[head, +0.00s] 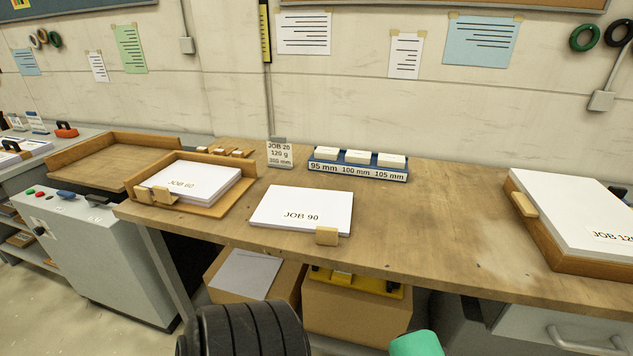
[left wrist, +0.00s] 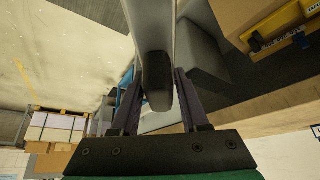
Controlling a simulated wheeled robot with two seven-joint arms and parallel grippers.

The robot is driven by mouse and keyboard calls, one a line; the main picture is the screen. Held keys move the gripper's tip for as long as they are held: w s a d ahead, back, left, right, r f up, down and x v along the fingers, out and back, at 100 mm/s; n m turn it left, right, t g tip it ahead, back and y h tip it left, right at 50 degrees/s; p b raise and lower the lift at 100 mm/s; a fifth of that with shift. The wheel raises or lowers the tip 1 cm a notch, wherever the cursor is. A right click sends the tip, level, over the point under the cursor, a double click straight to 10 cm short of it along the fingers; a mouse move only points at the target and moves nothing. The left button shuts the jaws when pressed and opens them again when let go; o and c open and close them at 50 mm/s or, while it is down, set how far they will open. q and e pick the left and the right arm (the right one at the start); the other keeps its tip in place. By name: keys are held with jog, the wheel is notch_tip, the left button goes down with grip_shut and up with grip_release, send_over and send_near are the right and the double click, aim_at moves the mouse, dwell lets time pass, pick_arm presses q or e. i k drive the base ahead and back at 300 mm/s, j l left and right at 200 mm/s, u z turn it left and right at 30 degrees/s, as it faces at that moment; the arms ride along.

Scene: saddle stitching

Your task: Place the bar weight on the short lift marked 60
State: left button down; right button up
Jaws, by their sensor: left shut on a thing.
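The short lift marked JOB 60 (head: 190,180) is a white paper stack in a low wooden tray at the left of the bench. My left gripper (left wrist: 155,92) shows in the left wrist view, its two dark fingers shut on a dark rounded grip (left wrist: 157,85). A pale grey bar (left wrist: 155,25) runs from this grip toward the top of that view; it looks like the bar weight, mostly seen end-on. The left gripper's fingers and the bar do not show in the head view. My right gripper is in neither view.
The JOB 90 stack (head: 300,209) lies mid-bench with a small wooden block at its front edge. The JOB 120 stack (head: 580,215) is at right; bare bench lies between.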

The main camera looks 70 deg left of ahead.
aim_at(188, 179)
jog(key=k+u, duration=0.2)
jog(key=u, duration=1.45)
